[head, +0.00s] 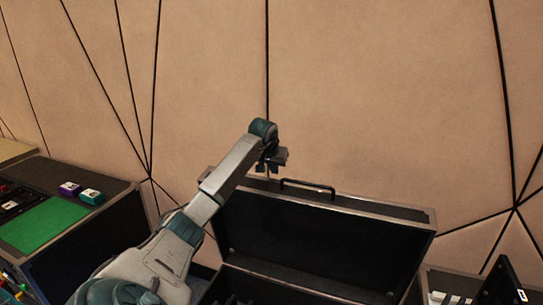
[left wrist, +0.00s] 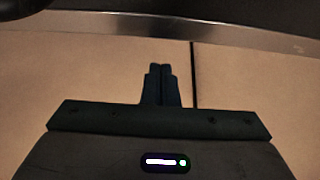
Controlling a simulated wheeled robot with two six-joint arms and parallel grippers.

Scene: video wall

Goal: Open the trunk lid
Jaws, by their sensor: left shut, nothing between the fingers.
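The black trunk (head: 222,290) with metal edging stands at the bottom centre of the head view. Its lid (head: 318,243) stands raised, with the dark inside facing me. A black handle (head: 307,186) shows at the lid's upper edge. My left gripper (head: 272,163) is at the upper left of the lid, near its top edge; I cannot tell whether it touches. In the left wrist view the gripper's fingers (left wrist: 160,70) are together and empty, and the lid's metal edge (left wrist: 120,25) crosses above them. My right gripper is not in view.
A black case (head: 95,240) at the left bears a green mat (head: 45,226), a purple box (head: 69,189) and a teal box (head: 91,196). At the lower right is a dark object with a white mark (head: 505,283). A panelled beige wall (head: 380,90) is behind the trunk.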

